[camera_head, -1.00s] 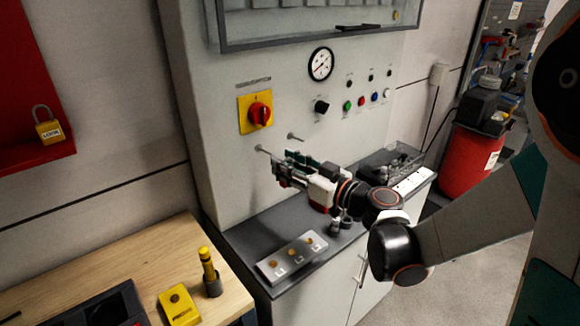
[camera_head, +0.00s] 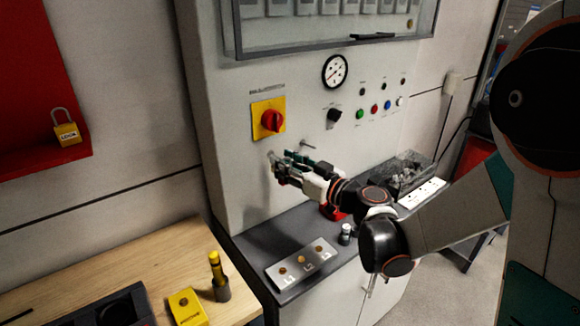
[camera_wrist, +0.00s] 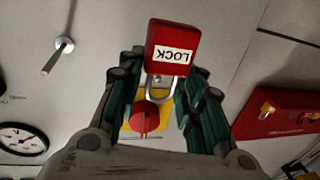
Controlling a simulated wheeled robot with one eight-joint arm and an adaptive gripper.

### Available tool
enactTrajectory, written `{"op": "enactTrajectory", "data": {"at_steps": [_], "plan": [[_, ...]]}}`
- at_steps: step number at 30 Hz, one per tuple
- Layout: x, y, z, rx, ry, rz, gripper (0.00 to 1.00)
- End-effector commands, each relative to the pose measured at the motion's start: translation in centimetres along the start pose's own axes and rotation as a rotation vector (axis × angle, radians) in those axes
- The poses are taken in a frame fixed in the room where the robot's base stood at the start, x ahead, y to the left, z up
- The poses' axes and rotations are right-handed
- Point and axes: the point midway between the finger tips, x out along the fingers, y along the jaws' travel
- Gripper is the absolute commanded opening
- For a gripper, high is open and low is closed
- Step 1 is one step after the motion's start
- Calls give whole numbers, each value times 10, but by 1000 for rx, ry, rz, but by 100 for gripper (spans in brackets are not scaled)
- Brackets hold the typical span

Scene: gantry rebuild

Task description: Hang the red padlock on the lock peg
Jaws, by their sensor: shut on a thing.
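The red padlock (camera_wrist: 174,42) is held between the fingertips of my gripper (camera_wrist: 164,74) in the wrist view. Its LOCK label appears upside down, and its metal shackle (camera_wrist: 160,92) shows below the body. My gripper (camera_head: 284,165) also shows in the head view, close to the grey panel below the yellow and red switch. One peg (camera_wrist: 62,46) sticks out of the panel, left of the padlock and apart from it in the wrist view. In the head view a peg (camera_head: 307,147) shows above the gripper.
The rotary switch (camera_head: 270,120) and gauge (camera_head: 335,71) are above the gripper. A counter below holds a plate (camera_head: 301,262) and a dark tray (camera_head: 408,172). A yellow padlock (camera_head: 67,133) is on the red board at left. A wooden table (camera_head: 130,262) stands front left.

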Motion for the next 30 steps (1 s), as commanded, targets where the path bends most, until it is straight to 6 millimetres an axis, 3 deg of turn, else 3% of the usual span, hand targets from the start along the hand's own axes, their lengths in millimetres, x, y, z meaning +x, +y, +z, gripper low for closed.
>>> {"op": "enactTrajectory", "data": {"at_steps": [18, 30], "plan": [[31, 5, 6, 0, 0, -1, 7], [37, 6, 9, 0, 0, -1, 7]]}}
